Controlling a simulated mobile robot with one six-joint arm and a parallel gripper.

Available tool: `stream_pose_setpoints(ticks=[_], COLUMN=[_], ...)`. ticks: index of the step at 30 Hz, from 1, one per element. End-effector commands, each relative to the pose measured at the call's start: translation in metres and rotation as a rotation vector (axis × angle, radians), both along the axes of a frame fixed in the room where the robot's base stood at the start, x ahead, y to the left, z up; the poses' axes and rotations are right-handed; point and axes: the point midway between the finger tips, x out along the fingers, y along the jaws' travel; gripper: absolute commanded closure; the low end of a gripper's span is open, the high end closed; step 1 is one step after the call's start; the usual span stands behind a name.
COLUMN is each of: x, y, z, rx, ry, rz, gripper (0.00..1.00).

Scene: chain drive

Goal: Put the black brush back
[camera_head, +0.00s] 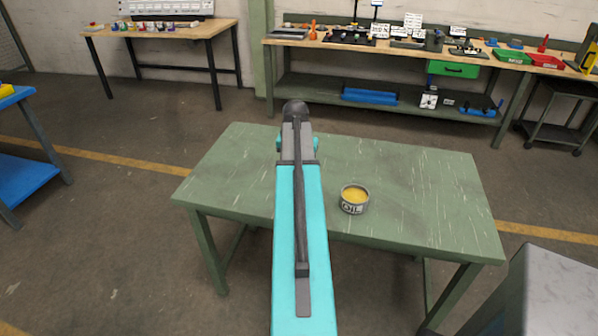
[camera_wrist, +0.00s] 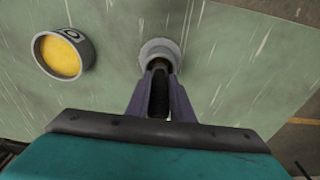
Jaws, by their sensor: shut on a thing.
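In the wrist view my gripper (camera_wrist: 158,78) is shut on a dark, narrow thing, which I take to be the black brush (camera_wrist: 158,98). Its far end meets a pale grey round piece (camera_wrist: 160,47) over the green table top. I cannot tell whether that round piece is a holder around the brush or part of the brush. In the head view my own arm hides the gripper, the brush and the round piece.
A tin marked OIL (camera_head: 354,198) with yellow contents stands on the green table (camera_head: 430,190), right of my arm. It also shows left of my gripper in the wrist view (camera_wrist: 62,55). The table's right side is clear. A long workbench (camera_head: 400,47) with parts stands behind.

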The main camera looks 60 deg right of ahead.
Motion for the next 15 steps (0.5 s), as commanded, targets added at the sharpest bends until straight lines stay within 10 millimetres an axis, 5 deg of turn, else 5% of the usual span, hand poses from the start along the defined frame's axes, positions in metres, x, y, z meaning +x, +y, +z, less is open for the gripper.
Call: stream_pose_setpoints(ticks=[15], x=[-0.0006], y=[-0.0005], z=[-0.0084], rx=[-0.001], ry=[0.0], rz=[-0.001], gripper=[1.0])
